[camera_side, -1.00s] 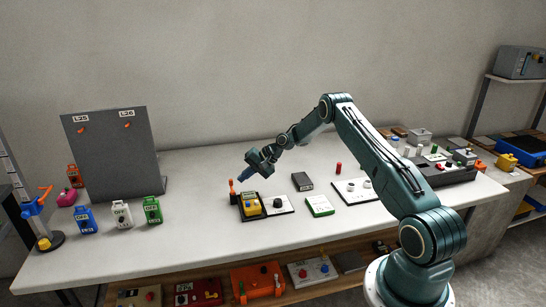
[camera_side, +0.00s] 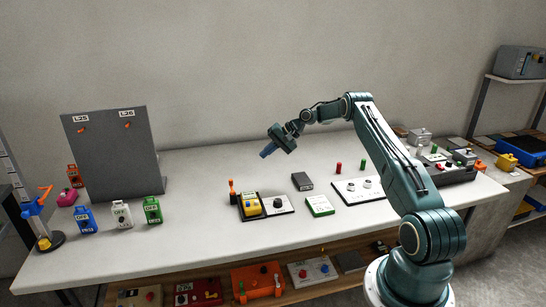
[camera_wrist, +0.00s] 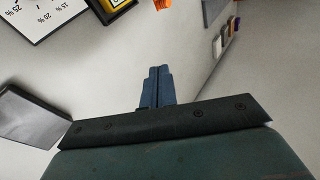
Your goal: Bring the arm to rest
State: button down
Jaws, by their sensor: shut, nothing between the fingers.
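My gripper (camera_side: 267,152) is in the air above the middle of the white table (camera_side: 200,245), its blue fingers pointing down and to the left. In the wrist view the fingers (camera_wrist: 158,85) are together with nothing between them. Below it in the side view stand a yellow device (camera_side: 251,205) in a dark tray and a white board with a black knob (camera_side: 278,203). My gripper touches none of these.
A grey panel (camera_side: 110,155) with two orange hooks stands at the left, with blue, white and green tagged boxes (camera_side: 122,215) before it. A dark grey box (camera_side: 302,181), a green-edged white block (camera_side: 320,206) and upright red and green pegs (camera_side: 338,168) stand right of centre.

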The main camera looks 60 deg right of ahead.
dwell(0.4)
jog(key=s+a+r+n+g+h, duration=0.2)
jog(key=a+r+n, duration=0.3)
jog(key=a+r, duration=1.6)
jog(key=s+a+r+n+h, duration=0.15)
jog(key=s+a+r, duration=0.25)
jog(key=s+a, duration=0.45)
jog(key=s+a+r+n+h, duration=0.1)
jog(key=s+a+r+n, duration=0.3)
jog(key=s, duration=0.7)
jog(key=s+a+f, duration=0.1)
jog(key=s+f, duration=0.1)
jog(key=s, duration=0.6)
jog(key=s+a+f+n, duration=0.1)
jog(key=s+a+f, duration=0.1)
jog(key=s, duration=0.5)
jog(key=shift+s+f, duration=0.35)
jog(key=shift+f, duration=0.3)
